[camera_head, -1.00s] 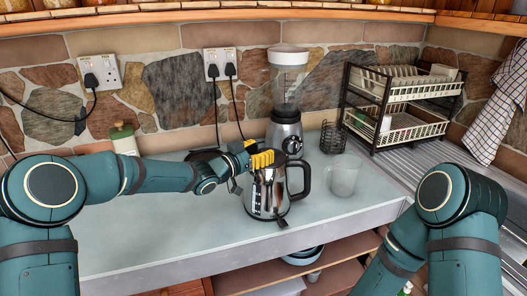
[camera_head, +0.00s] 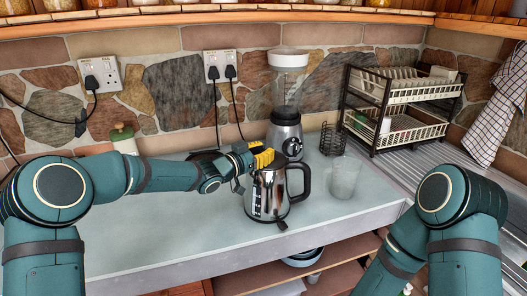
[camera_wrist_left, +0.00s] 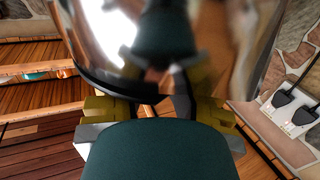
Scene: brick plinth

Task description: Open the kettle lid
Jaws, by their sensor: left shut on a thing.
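The kettle (camera_head: 267,193) is shiny metal with a black handle (camera_head: 304,182) on its right. It stands upright on the counter. My left gripper (camera_head: 262,160), with yellow fingers, reaches in from the left at the kettle's top and is shut on the kettle lid. The fingers and wrist partly cover the lid, and no gap under it shows. In the left wrist view the kettle's mirror-like metal (camera_wrist_left: 110,35) fills the top, with a yellow finger on each side of a dark part. My right gripper is outside the view.
A blender (camera_head: 286,120) stands close behind the kettle. A clear glass (camera_head: 345,178) is just right of its handle. A two-tier dish rack (camera_head: 405,105) stands at the back right. The counter's left front (camera_head: 150,235) is clear.

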